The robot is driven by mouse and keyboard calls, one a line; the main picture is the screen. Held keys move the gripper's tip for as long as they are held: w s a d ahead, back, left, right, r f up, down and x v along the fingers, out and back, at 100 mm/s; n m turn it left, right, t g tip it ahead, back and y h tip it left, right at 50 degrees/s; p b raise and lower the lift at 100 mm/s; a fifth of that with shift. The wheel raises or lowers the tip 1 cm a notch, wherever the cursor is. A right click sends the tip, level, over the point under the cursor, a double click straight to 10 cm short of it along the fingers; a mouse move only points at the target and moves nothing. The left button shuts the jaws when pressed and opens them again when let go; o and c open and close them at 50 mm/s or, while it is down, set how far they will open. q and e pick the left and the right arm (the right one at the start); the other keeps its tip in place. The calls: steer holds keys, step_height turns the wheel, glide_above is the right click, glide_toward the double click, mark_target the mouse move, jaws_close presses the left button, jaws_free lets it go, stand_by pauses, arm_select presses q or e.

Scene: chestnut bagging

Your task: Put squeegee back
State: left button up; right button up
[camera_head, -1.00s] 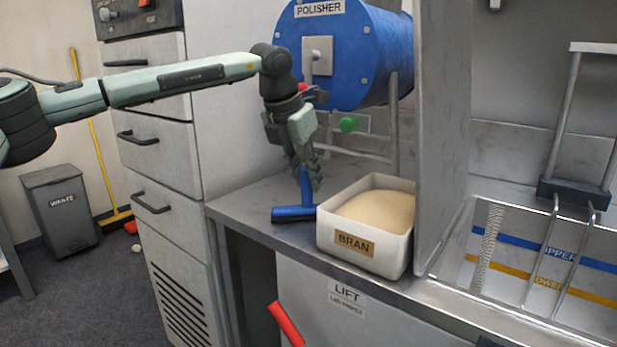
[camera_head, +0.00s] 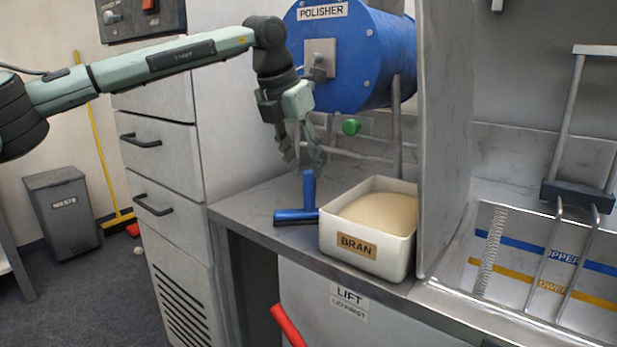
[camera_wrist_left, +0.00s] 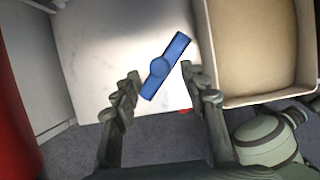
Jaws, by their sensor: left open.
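The blue squeegee (camera_head: 309,190) stands on the grey counter beside the bran box, its handle upright and its head (camera_head: 296,217) down on the counter top. My left gripper (camera_head: 304,165) is open and empty just above the handle, its fingers pointing down. In the left wrist view the squeegee (camera_wrist_left: 166,66) lies beyond and between the open fingers (camera_wrist_left: 160,82), with the handle seen end-on, apart from the fingers.
The white bran box (camera_head: 365,247) stands close to the squeegee's right. A tall grey panel (camera_head: 445,140) rises right of the box. A red handle (camera_head: 288,325) sticks out below the counter.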

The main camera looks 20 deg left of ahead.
arm_select(q)
steer(key=v, duration=0.7)
steer(key=shift+r, duration=0.3)
arm_select(e)
steer(key=shift+w+r, duration=0.25)
steer(key=shift+r, duration=0.55)
arm_select(q)
steer(key=shift+s, duration=0.1)
